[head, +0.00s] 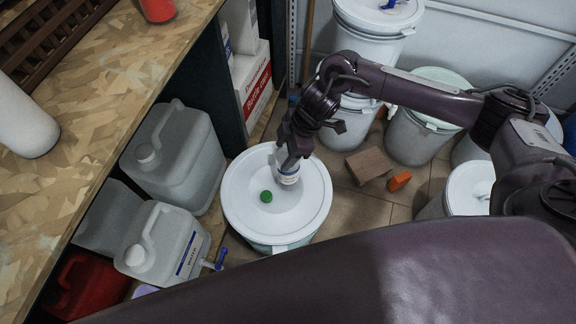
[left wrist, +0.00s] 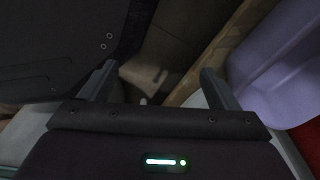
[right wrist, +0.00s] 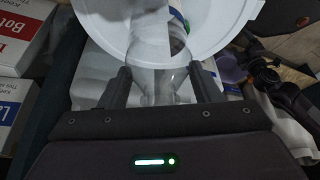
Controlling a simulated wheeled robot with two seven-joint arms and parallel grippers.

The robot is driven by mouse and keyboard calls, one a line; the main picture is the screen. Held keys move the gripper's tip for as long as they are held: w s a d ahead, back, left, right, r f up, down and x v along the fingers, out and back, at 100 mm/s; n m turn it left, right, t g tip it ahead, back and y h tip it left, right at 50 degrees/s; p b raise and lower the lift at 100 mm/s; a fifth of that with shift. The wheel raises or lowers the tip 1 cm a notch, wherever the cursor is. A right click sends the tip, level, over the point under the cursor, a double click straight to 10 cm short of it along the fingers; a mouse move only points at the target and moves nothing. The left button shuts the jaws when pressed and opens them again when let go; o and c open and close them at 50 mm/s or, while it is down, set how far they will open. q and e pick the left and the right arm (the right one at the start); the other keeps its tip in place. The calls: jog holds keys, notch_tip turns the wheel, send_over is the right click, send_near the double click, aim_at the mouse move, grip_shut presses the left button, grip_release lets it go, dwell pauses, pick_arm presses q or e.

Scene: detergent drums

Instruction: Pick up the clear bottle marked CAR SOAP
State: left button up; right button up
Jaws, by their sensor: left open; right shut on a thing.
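A clear bottle (right wrist: 160,82) is between the fingers of my right gripper (head: 290,157), which is shut on it. In the head view the bottle's label (head: 288,179) shows white and blue just below the fingers; its wording is too small to read. The bottle is over a white drum lid (head: 240,205); I cannot tell whether it touches the lid. A small round green thing (head: 266,197) shows against the lid, close to the bottle. My left gripper (left wrist: 157,78) is open and empty in the left wrist view and out of sight in the head view.
Pale jugs (head: 172,150) and a spigot canister (head: 165,247) stand left of the drum, with a red can (head: 90,288) below. A wooden bench (head: 95,100) edges the left. More white buckets (head: 420,130), a brown block (head: 368,164) and an orange item (head: 399,181) are to the right.

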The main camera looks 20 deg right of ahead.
jog(key=c, duration=0.3)
